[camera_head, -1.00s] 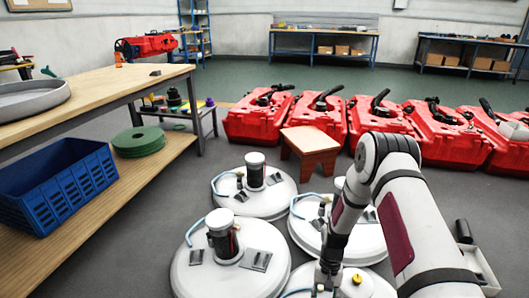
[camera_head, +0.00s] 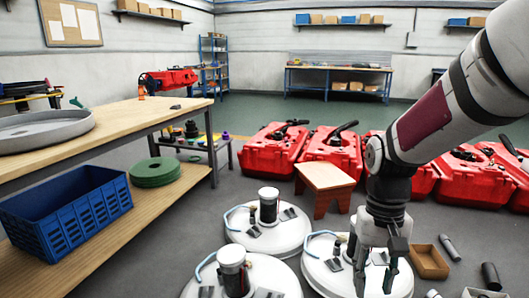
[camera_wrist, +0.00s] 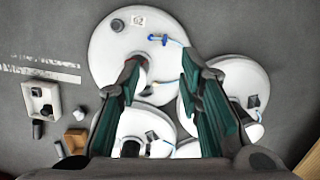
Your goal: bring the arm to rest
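My gripper (camera_head: 375,277) hangs pointing down in front of my raised arm, above the white scrubber tanks on the floor. In the head view one white tank (camera_head: 290,232) with a dark upright motor stands left of my gripper. Another tank (camera_head: 325,270) is partly hidden behind the fingers.
A wooden stool (camera_head: 325,182) stands behind the tanks, before a row of red scrubber bodies (camera_head: 335,158). A workbench (camera_head: 125,118) with a blue crate (camera_head: 65,215) is at left. A small brown box (camera_head: 429,262) and dark cylinders lie on the floor at right.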

